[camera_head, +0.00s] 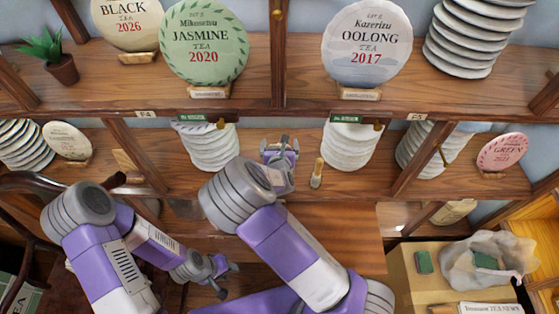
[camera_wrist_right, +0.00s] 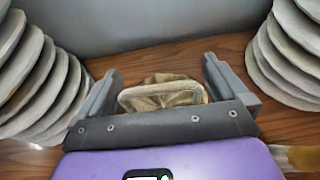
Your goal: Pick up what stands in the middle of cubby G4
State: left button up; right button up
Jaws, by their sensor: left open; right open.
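In the right wrist view, a small tan and brown object with a pale flat rim (camera_wrist_right: 163,95) stands on the wooden shelf, between two stacks of pale discs. My right gripper (camera_wrist_right: 160,70) is open, with one finger on each side of it; contact cannot be told. In the head view, my right gripper (camera_head: 279,147) reaches into the middle-row cubby between the stacks, and the object is hidden there. No G4 label is readable. My left gripper (camera_head: 228,279) is open and empty, low at the left below the shelf.
A left disc stack (camera_head: 208,147) and a right disc stack (camera_head: 348,146) flank my right gripper closely. A wooden-handled tool (camera_head: 317,174) stands just to its right. Large tea cakes (camera_head: 204,45) stand on the shelf above. A box (camera_head: 403,275) lies at the lower right.

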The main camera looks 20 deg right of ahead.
jog(key=c, duration=1.8)
